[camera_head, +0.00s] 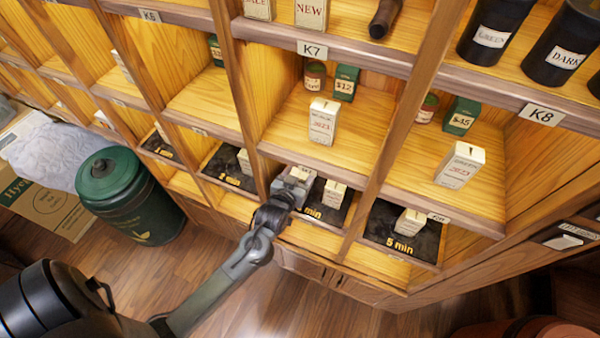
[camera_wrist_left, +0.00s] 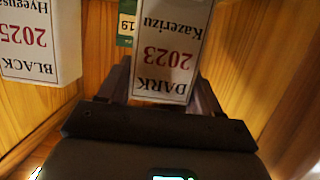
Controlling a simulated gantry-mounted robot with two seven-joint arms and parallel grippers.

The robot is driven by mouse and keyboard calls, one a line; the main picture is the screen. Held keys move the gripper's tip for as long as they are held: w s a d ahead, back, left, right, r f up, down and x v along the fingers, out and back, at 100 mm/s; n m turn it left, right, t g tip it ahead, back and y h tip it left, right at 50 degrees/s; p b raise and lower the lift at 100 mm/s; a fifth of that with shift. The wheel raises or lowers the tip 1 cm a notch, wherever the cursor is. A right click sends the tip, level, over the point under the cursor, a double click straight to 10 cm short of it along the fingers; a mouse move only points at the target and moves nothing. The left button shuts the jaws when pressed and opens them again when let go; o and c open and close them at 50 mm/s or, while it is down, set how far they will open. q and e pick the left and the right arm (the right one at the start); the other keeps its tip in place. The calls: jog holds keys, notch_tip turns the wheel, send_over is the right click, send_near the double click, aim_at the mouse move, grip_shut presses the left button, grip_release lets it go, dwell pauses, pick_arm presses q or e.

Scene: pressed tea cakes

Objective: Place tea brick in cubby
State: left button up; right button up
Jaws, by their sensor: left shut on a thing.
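My left gripper (camera_head: 290,190) reaches to the front of the lower cubby under the K7 shelf. It is shut on a white tea brick, labelled DARK 2023 Kazerizu in the left wrist view (camera_wrist_left: 168,55), where the brick stands between the fingers (camera_wrist_left: 165,95). In the head view the gripper hides most of this brick. Another white brick (camera_head: 335,191), labelled BLACK 2025 in the left wrist view (camera_wrist_left: 40,40), stands just right of the gripper on a dark mat (camera_head: 318,214). Whether the held brick touches the mat cannot be told. My right gripper is not in view.
Wooden dividers (camera_head: 372,190) bound the cubby. A white box (camera_head: 323,121) stands on the shelf above, with green tins (camera_head: 344,82) behind. A neighbouring cubby holds a 5 min mat (camera_head: 385,232) with a brick (camera_head: 410,222). A green canister (camera_head: 130,195) stands on the floor, left.

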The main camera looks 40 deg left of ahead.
pick_arm(q)
jog(key=o, duration=1.1)
jog(key=shift+o, duration=0.2)
jog(key=shift+r, duration=0.25)
jog(key=s+d+m+g+h+p, duration=0.1)
jog(key=s+d+g, duration=0.4)
jog(key=s, duration=0.7)
jog(key=s+d+m+g+h+p, duration=0.1)
jog(key=s+d+m+g+h, duration=0.2)
jog(key=s, duration=1)
jog(key=d+m+g, duration=0.1)
jog(key=d+g, duration=0.1)
jog(key=d, duration=0.1)
jog(key=shift+r+m+h, duration=0.25)
jog(key=shift+m+h, duration=0.05)
jog(key=shift+h, duration=0.1)
